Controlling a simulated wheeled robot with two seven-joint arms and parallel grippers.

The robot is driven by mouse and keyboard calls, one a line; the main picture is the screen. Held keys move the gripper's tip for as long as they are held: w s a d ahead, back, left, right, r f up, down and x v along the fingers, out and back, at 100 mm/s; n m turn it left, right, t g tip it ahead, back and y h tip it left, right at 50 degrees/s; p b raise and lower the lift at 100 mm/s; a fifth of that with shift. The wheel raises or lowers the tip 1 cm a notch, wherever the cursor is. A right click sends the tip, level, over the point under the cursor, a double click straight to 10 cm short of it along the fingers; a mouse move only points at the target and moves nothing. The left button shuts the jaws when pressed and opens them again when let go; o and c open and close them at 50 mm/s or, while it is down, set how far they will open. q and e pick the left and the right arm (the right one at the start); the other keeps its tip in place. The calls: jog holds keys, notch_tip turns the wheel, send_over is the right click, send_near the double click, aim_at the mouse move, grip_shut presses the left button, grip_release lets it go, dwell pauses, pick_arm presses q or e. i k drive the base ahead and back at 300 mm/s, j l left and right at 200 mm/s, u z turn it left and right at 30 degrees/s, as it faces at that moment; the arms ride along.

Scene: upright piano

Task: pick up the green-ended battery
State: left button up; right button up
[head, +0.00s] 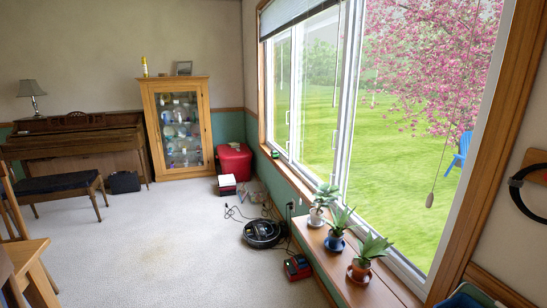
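I cannot make out a battery for certain. A small dark thing with green on it (275,154) sits on the far end of the window ledge, too small to tell what it is. A red and dark device (297,267) lies on the carpet by the low ledge, and its details are unclear. Neither of my grippers shows in the head view.
Potted plants (361,273) stand on the wooden ledge (386,297) under the window. A round black robot vacuum (262,233) and cables lie on the carpet. A piano (75,146), bench (52,187), glass cabinet (181,167) and red bin (234,161) stand behind. Open carpet lies left.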

aim_at(275, 154)
jog(key=i+u, duration=0.4)
jog(key=i, duration=0.7)
jog(key=i+j, duration=0.1)
jog(key=i, duration=3.45)
jog(key=i+z, duration=0.15)
jog(key=i, duration=0.4)
jog(key=i+j+z, duration=0.15)
jog(key=i, duration=0.4)
jog(key=i+j+z, duration=0.15)
jog(key=i, duration=0.4)
jog(key=i+j+z, duration=0.15)
jog(key=i+j, duration=0.25)
jog(key=i, duration=0.15)
jog(key=i+j+z, duration=0.15)
jog(key=i+j, duration=0.15)
jog(key=i, duration=0.25)
